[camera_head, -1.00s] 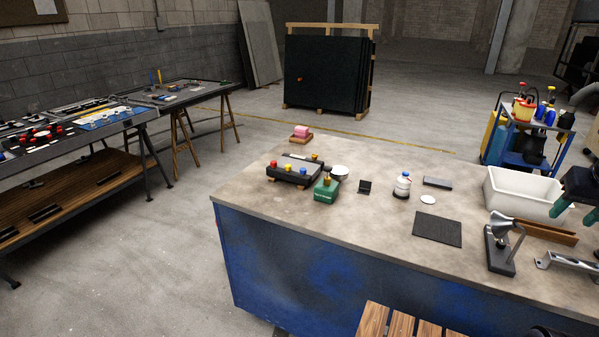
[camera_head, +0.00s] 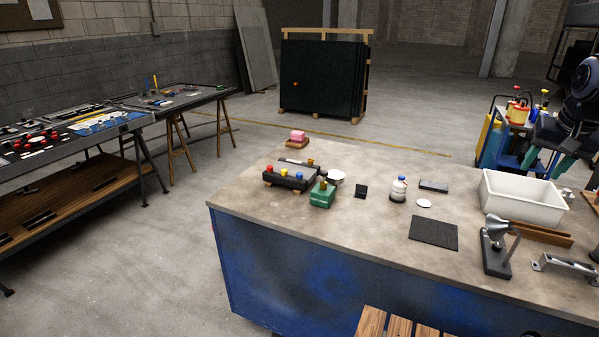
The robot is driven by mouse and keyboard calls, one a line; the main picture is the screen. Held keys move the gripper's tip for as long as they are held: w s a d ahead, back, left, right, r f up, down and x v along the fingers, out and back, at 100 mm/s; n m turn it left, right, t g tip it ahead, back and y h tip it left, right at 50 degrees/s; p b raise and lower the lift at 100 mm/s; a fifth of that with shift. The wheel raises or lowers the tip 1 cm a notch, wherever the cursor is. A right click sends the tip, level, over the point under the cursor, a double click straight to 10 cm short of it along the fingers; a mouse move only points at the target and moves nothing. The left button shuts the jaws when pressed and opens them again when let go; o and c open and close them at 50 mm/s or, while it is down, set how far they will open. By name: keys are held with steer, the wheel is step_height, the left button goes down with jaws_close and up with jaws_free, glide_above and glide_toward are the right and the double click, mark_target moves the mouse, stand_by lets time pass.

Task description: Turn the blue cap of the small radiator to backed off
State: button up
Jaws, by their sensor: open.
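The small radiator (camera_head: 289,182) appears to be the low dark block near the left end of the bench. A red cap (camera_head: 269,168), a yellow cap (camera_head: 284,172) and the blue cap (camera_head: 299,175) stand in a row along its front. The blue cap is the right one of the three. Its turn position is too small to read. My gripper (camera_head: 547,163), with teal fingertips, is at the right edge, above the white bin's far side. It is open and empty, far to the right of the radiator.
A green box (camera_head: 322,196) with a brass top stands close to the radiator's right. A white-and-grey bottle (camera_head: 398,190), a black mat (camera_head: 433,232), a white bin (camera_head: 522,200) and a metal cone stand (camera_head: 497,245) occupy the bench's right part.

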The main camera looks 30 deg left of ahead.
steer(key=w+a+r+m+g, duration=0.2)
steer(key=w+a+r+m, duration=0.1)
steer(key=w+a, duration=1.85)
steer(key=m+g, duration=0.2)
steer(key=m, duration=0.1)
glide_above(299, 173)
step_height(299, 173, down, 21)
steer(key=shift+h, duration=0.4)
step_height(299, 173, down, 10)
steer(key=shift+s+d+f, duration=0.1)
steer(key=shift+d, duration=0.05)
steer(key=c, duration=1)
